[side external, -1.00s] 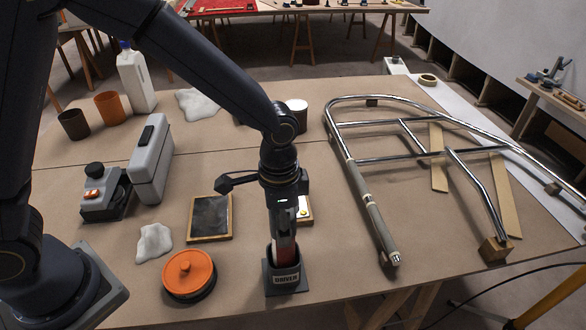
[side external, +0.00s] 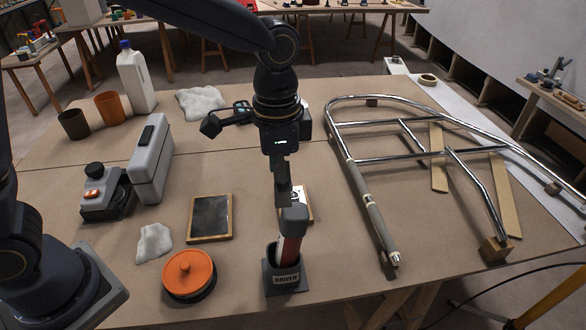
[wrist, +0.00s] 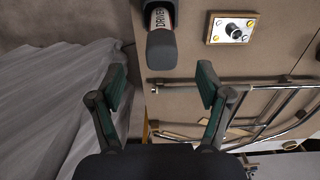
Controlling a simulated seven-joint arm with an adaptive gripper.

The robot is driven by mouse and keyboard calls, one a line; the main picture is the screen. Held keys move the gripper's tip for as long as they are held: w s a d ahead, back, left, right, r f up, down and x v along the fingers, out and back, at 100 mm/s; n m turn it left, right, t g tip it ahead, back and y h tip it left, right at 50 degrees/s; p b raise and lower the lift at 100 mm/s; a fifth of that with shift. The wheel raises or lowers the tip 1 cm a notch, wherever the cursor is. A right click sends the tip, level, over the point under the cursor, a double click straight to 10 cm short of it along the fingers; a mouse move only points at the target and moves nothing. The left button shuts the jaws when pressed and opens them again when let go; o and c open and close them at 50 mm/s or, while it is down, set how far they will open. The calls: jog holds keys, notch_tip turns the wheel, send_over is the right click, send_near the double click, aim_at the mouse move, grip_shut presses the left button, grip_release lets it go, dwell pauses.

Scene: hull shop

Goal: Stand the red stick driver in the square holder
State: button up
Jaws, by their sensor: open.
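The red stick driver (side external: 289,242) stands in the square holder (side external: 284,279), leaning slightly, with its grey cap up and its red shaft down inside. The holder is dark and marked DRIVER. My gripper (side external: 283,195) is above the driver in the side view, its fingers pointing down. In the wrist view my gripper (wrist: 163,85) has its fingers spread with nothing between them. The driver's grey cap (wrist: 161,47) shows beyond the fingertips, apart from them. The driver's lower end is hidden inside the holder.
An orange-lidded pot (side external: 189,275) and a dark framed plate (side external: 210,218) are left of the holder. A small plate with a fitting (wrist: 233,28) lies behind it. A chrome tube frame (side external: 376,212) fills the right side. The table's front edge is close.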

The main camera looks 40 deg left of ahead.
jog(key=s+a+r+n+t, duration=0.4)
jog(key=a+r, duration=0.3)
jog(key=a, duration=0.4)
jog(key=s+a+n+t, duration=0.1)
jog(key=s+a+n, duration=0.4)
jog(key=s+a, duration=0.3)
jog(key=shift+s+r+t, duration=0.25)
jog(key=shift+s+t, duration=0.05)
jog(key=shift+s, duration=0.45)
